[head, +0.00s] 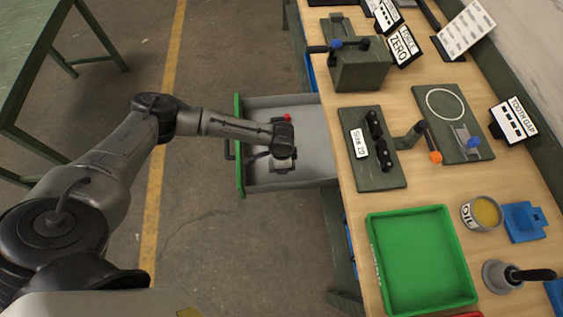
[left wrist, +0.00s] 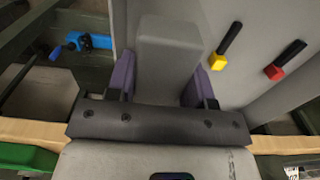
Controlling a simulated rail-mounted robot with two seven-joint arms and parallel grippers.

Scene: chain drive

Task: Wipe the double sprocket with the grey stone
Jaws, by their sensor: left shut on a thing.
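My left gripper (head: 283,160) is low over the open drawer (head: 310,112). In the left wrist view its purple-padded fingers (left wrist: 162,80) are shut on the grey stone (left wrist: 168,45), a plain block that sticks out past the fingertips. In the head view the gripper and wrist largely hide the stone. I cannot pick out the double sprocket for certain in either view. My right gripper is not in view.
Red and yellow tools with black handles (left wrist: 226,46) lie in the drawer beside the stone. The drawer's green front (head: 240,150) faces the aisle. On the bench stand a green tray (head: 373,255), an oil tin (head: 481,213) and a dark SIZE 20 stand (head: 362,172).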

